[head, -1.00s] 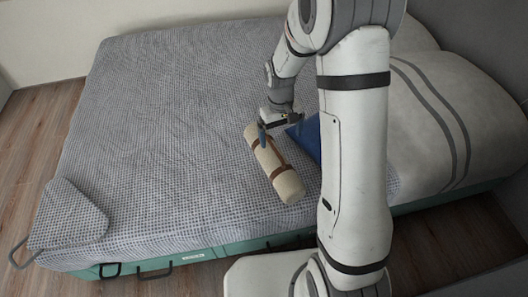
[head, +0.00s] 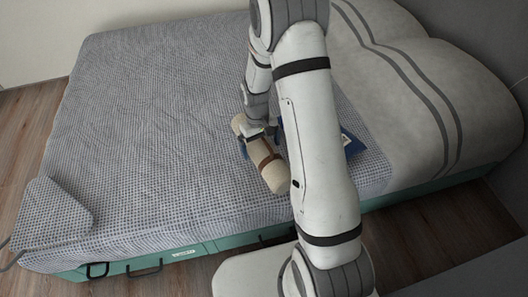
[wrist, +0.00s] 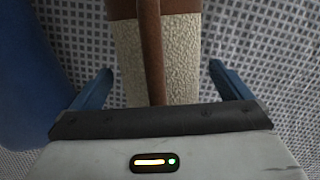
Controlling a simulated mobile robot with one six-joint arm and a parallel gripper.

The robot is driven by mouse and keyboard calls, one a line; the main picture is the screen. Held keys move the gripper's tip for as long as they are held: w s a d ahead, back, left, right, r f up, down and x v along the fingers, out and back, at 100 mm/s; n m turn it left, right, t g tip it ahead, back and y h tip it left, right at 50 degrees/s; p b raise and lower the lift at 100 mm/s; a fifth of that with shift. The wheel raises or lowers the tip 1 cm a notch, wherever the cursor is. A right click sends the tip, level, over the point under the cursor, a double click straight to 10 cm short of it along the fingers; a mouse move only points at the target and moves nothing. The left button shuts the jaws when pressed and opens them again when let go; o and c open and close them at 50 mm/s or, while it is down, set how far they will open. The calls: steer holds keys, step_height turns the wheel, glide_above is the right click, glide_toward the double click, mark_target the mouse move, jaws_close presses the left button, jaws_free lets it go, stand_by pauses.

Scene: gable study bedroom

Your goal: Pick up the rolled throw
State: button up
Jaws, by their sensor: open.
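The rolled throw (head: 266,162) is a cream roll with brown straps, lying on the bed close to its front edge. In the wrist view the throw (wrist: 181,62) runs away from me between the fingers, with a brown strap along it and another across it at the top. My gripper (head: 258,137) is at the throw, near its far half. In the wrist view my gripper (wrist: 160,82) is open, one blue finger on each side of the throw with a gap at both sides. The arm hides part of the gripper in the head view.
The bed (head: 150,110) has a grey checked cover. A blue item (head: 352,145) lies right of the throw, partly behind my arm; a blue surface (wrist: 25,85) is close left of the fingers. Grey striped bedding (head: 420,90) is at the right. The cover is clear to the left.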

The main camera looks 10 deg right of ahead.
steer(key=shift+r, duration=0.1)
steer(key=c, duration=1.6)
